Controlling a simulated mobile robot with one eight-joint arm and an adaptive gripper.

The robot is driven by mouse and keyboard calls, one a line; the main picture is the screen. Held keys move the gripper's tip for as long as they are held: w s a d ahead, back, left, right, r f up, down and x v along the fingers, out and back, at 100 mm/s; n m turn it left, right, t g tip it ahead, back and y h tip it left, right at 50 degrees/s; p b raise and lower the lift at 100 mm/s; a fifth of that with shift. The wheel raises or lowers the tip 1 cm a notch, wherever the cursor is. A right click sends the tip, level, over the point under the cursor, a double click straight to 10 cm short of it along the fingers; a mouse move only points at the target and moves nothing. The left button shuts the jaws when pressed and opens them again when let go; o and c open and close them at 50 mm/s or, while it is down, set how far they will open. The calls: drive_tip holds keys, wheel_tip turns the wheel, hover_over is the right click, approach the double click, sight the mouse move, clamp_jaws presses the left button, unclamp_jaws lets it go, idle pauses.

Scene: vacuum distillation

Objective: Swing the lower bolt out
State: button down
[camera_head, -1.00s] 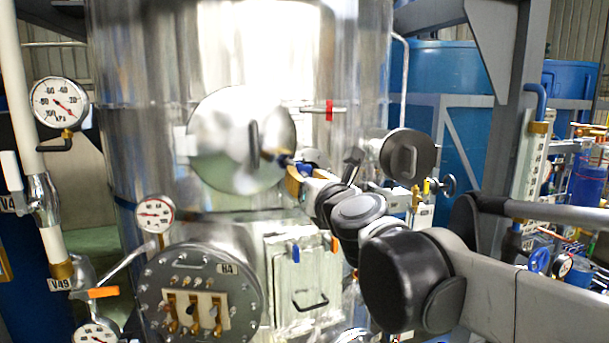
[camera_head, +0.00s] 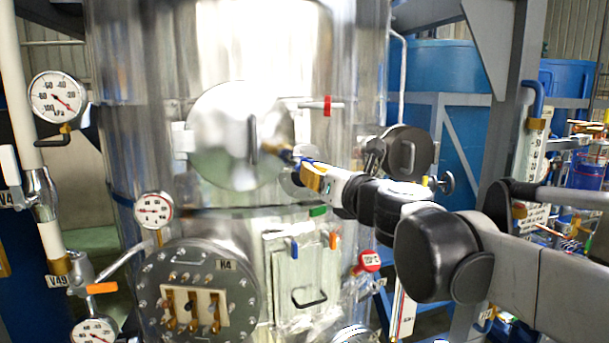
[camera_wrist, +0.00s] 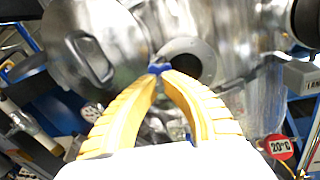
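A round polished door (camera_head: 225,140) with a vertical handle sits on the steel vessel. At its upper right is a horizontal bolt with a red collar (camera_head: 327,106). The lower bolt, with a blue part (camera_head: 296,158), is at the door's right edge, partly hidden by my gripper. My gripper (camera_head: 303,168) reaches it from the right. In the wrist view its yellow fingers (camera_wrist: 160,74) converge on the small blue part (camera_wrist: 158,67) and appear closed on it. The bolt's shaft is mostly hidden there.
A dark round cover (camera_head: 408,153) stands right of my gripper. A round flanged port (camera_wrist: 190,60) is close to the fingertips. A pressure gauge (camera_head: 56,97) is at left.

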drive_tip(key=w+d+n+g+y, duration=0.6)
drive_tip(key=w+n+g+y, duration=0.2)
drive_tip(key=g, duration=0.4)
drive_tip(key=shift+w+d+n+y, duration=0.2)
drive_tip(key=shift+n+y, duration=0.7)
drive_tip(key=shift+n, duration=0.3)
drive_tip(key=c, duration=1.6)
unclamp_jaws()
drive_tip(key=shift+o, duration=0.6)
drive_tip(key=shift+s+a, duration=0.1)
drive_tip(key=shift+a, duration=0.1)
drive_tip(key=shift+d, duration=0.15)
